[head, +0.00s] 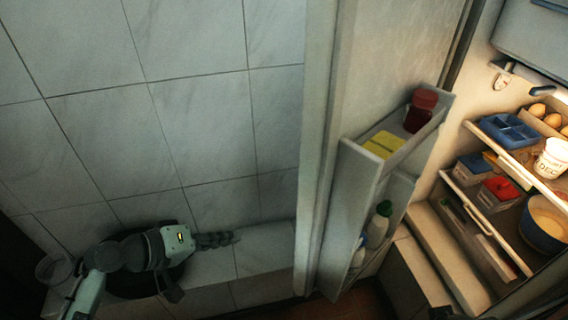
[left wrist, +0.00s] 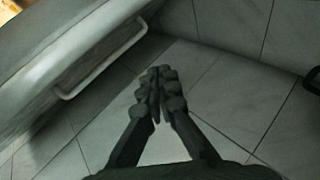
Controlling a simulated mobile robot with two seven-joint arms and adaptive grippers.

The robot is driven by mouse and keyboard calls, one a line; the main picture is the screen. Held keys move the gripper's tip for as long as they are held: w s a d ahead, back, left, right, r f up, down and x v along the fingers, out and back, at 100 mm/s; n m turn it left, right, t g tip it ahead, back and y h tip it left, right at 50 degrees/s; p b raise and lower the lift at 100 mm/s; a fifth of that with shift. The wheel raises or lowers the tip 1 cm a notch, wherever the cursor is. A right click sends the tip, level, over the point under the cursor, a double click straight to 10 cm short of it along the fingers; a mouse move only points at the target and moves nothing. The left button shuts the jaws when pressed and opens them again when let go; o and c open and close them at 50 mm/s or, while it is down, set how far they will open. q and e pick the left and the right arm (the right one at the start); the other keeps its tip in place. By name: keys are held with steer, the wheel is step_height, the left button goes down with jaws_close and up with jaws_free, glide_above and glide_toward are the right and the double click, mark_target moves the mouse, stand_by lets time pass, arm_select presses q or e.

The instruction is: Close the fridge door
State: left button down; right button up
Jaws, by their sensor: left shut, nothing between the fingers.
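The fridge door (head: 318,150) stands wide open in the head view, its inner shelves facing right toward the lit fridge interior. The shelves hold a red-lidded jar (head: 420,110), a yellow item (head: 384,144) and a green-capped bottle (head: 379,224). My left gripper (head: 230,239) is left of the door, on its outer side, pointing toward it with a gap between. In the left wrist view the gripper (left wrist: 157,98) is shut and empty, with a pale panel and a bar handle (left wrist: 100,65) to its left. A dark shape at the head view's bottom edge may be my right gripper.
The fridge interior on the right holds a blue tray (head: 508,130), eggs, a white tub (head: 553,158), lidded containers and a blue bowl (head: 543,222). A tiled wall (head: 190,110) lies behind my left arm. A glass-like cup (head: 54,268) is at the lower left.

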mark_target(297, 163)
arm_select(q)
step_height(297, 163, up, 17)
steer(key=w+d+n+t+h+b, duration=0.1)
steer(key=w+d+n+t+h, duration=0.15)
steer(key=h, duration=0.45)
steer(key=shift+w+d+r+p, duration=0.1)
steer(key=shift+w+d+p, duration=0.3)
steer(key=shift+d, duration=1.5)
steer(key=shift+w+d+r+p, duration=0.1)
steer(key=shift+w+d+p, duration=0.25)
steer(key=shift+d, duration=1.5)
steer(key=shift+w+d+r+p, duration=0.1)
steer(key=shift+w+d+p, duration=0.3)
steer(key=shift+d, duration=1.5)
arm_select(e)
steer(key=shift+x, duration=1)
steer(key=shift+a, duration=0.15)
steer(key=shift+s, duration=0.1)
